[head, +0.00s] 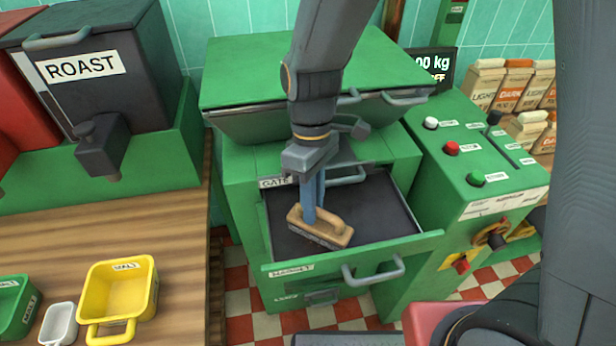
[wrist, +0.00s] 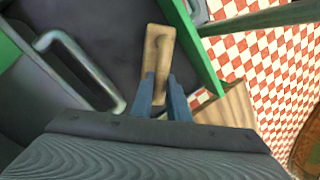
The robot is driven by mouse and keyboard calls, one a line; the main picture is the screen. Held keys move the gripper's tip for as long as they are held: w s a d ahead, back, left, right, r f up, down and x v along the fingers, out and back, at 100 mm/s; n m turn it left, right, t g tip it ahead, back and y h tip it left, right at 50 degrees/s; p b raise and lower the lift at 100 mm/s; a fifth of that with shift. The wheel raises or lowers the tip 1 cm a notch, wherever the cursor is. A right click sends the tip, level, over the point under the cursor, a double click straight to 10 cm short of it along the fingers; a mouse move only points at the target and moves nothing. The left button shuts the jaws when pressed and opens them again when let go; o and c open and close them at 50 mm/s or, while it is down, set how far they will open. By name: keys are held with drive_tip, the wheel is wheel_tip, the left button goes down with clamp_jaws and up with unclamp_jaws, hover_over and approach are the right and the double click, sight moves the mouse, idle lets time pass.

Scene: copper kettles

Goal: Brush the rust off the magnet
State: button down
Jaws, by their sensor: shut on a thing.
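My gripper (head: 311,214) is shut on a wooden brush (head: 331,231) with dark bristles underneath. The brush is inside the open green drawer (head: 412,244) labelled MAGNET, over its dark plate (head: 378,208), toward the front left. I cannot tell whether the bristles touch the plate. The plate looks dark grey, and I cannot make out clear rust on it. In the wrist view the brush (wrist: 158,48) shows beyond my blue fingers (wrist: 160,98), above the dark plate (wrist: 105,30). My gripper hides part of the plate.
The drawer's front handle (head: 373,270) sticks out, and another handle (head: 347,177) is behind the plate. A button panel (head: 460,170) stands right. A ROAST bin (head: 95,90) and a yellow MALT scoop (head: 120,290) are at left by the wooden counter (head: 165,235).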

drive_tip(key=shift+s+a+r, duration=0.1)
drive_tip(key=shift+a+r, duration=0.05)
drive_tip(key=shift+a, duration=0.2)
wheel_tip(320, 180, up, 4)
drive_tip(key=p, duration=0.2)
drive_tip(key=shift+d+f+p, duration=0.1)
drive_tip(key=shift+f+p, duration=0.15)
drive_tip(key=shift+p, duration=0.1)
drive_tip(key=shift+s+p+v, duration=0.2)
drive_tip(key=shift+p+v, duration=0.45)
drive_tip(key=shift+v, duration=0.1)
drive_tip(key=shift+s+p+v, duration=0.15)
drive_tip(key=shift+p+v, duration=0.5)
drive_tip(key=shift+v, duration=0.05)
drive_tip(key=shift+s+p+v, duration=0.2)
drive_tip(key=shift+p+v, duration=0.45)
drive_tip(key=shift+v, duration=0.1)
